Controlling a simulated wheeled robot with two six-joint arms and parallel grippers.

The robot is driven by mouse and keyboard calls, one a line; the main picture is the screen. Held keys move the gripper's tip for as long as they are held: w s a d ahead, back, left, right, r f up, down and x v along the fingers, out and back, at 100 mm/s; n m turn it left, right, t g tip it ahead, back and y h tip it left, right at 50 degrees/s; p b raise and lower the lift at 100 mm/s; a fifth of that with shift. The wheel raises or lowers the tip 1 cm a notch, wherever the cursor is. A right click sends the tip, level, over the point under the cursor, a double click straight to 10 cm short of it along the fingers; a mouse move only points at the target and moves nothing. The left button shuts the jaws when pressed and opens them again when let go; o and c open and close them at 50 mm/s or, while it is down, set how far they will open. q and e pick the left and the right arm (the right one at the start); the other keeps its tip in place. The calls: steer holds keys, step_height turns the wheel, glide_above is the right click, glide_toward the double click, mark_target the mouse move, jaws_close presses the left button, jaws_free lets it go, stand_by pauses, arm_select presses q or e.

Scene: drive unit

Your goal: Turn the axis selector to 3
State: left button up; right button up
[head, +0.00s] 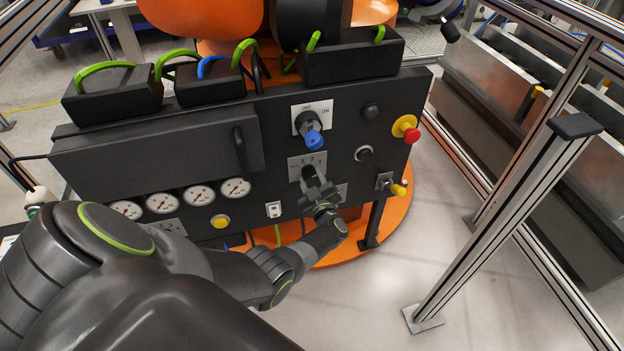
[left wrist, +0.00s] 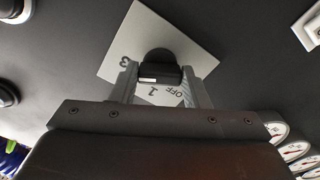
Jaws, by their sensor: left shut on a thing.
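The axis selector is a black knob (head: 309,172) on a light grey plate (head: 294,163) with printed numbers, on the front of the dark drive unit. My left gripper (head: 316,188) is at the knob from the front and below. In the left wrist view the black knob (left wrist: 158,56) sits between the two fingers of the gripper (left wrist: 160,76), which is shut on it. The plate (left wrist: 140,36) shows 3 at the left and 1 and OFF below the knob, partly behind the fingers. Which number the knob points to I cannot tell. My right gripper is not in view.
A red and yellow emergency stop (head: 408,130) and a yellow-handled switch (head: 396,189) are to the right. Several gauges (head: 199,195) are to the left. A metal frame post (head: 500,220) stands at the right.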

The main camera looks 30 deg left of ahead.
arm_select(q)
steer(key=shift+f, duration=0.1)
steer(key=o, duration=1)
steer(key=shift+d, duration=0.1)
steer(key=shift+s+d, duration=0.2)
steer(key=p+v, duration=0.5)
steer(key=v, duration=1.1)
steer(key=shift+s+d, duration=0.3)
